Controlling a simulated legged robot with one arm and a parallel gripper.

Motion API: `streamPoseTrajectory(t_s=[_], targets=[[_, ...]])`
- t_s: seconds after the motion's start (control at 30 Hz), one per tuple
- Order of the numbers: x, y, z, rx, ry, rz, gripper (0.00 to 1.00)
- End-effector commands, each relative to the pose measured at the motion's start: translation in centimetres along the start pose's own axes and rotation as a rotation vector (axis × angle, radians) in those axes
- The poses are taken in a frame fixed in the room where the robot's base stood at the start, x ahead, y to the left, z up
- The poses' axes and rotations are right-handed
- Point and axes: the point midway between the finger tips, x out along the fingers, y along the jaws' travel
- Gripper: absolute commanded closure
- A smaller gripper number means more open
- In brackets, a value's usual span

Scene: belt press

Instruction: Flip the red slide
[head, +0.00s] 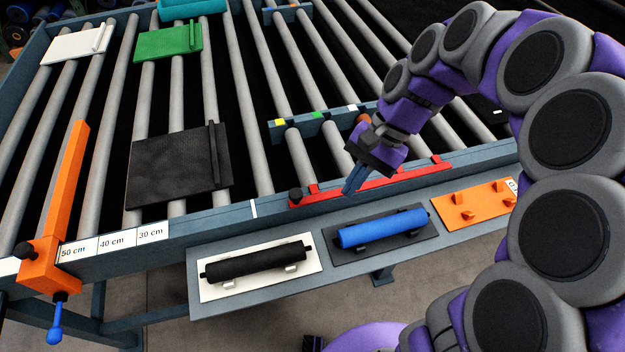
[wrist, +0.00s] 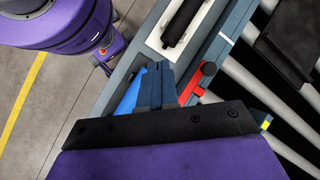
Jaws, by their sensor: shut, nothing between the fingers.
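The red slide (head: 400,181) is a long red bar lying along the front rail of the roller bed, with a black knob (head: 296,195) at its left end. In the wrist view the red slide (wrist: 190,88) shows just right of the fingers, with its knob (wrist: 208,68) beyond. My gripper (head: 350,188) is shut and empty. It hangs pointing down in front of the slide's middle, hiding part of it; I cannot tell whether it touches. The shut fingers also show in the wrist view (wrist: 155,80).
Below the rail, a shelf holds a black roller (head: 255,261), a blue roller (head: 383,228) and an orange plate (head: 475,203) with pegs. A blue bar with coloured marks (head: 318,125) crosses the rollers behind. Black (head: 175,170) and green (head: 165,43) plates and an orange stop (head: 65,195) are leftward.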

Motion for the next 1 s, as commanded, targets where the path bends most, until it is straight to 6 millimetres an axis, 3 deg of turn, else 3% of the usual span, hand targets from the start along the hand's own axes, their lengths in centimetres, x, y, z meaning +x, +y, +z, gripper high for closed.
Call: streamPoseTrajectory(t_s=[0.3,0.63,0.8,1.0], targets=[[-0.6,-3.4,-6.3,0.211,-0.110,-0.093,1.00],[0.1,-4.4,-13.3,0.459,-0.204,-0.155,1.00],[0.6,-4.2,-15.6,0.549,-0.229,-0.169,1.00],[0.8,-4.1,-16.7,0.590,-0.237,-0.178,1.00]])
